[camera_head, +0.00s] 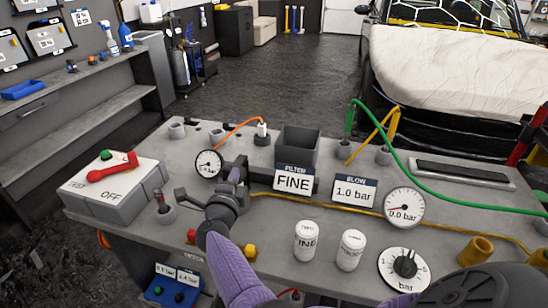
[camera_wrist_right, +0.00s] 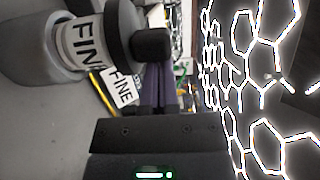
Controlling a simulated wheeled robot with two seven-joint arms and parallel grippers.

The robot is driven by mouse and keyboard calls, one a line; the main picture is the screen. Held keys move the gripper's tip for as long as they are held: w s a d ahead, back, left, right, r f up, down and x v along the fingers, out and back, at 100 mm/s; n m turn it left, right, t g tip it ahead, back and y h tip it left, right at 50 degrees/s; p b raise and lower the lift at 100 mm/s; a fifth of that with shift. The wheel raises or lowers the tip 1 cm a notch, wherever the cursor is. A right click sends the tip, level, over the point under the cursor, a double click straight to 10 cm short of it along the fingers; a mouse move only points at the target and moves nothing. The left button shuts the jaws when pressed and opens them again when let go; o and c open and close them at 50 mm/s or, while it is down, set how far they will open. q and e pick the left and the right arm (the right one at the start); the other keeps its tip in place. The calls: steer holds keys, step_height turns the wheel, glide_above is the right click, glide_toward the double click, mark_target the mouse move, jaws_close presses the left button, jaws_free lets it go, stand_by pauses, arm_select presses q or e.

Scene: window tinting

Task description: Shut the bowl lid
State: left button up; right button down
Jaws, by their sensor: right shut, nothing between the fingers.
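In the right wrist view, a round black lid (camera_wrist_right: 124,30) with a stubby black knob (camera_wrist_right: 152,44) sits against the end of a pale cylindrical bowl (camera_wrist_right: 50,42) labelled "FIN…". I cannot tell whether the lid is fully seated. My right gripper (camera_wrist_right: 157,68) has its purple fingers together and empty, at or very near the knob; contact is unclear. In the head view, my right gripper (camera_head: 235,177) is left of the "FILTER FINE" sign (camera_head: 292,180). The bowl is not clear there, with my arm in front. My left gripper is not in view.
A dark open box (camera_head: 297,147) stands behind the sign. A pressure gauge (camera_head: 208,163) is left of my gripper, and a TEST/OFF box (camera_head: 112,193) farther left. Two white canisters (camera_head: 306,241) stand to the right. Orange, yellow and green hoses cross the bench.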

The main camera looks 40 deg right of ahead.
steer(key=shift+w+a, duration=0.15)
steer(key=shift+a, duration=0.05)
stand_by(0.5)
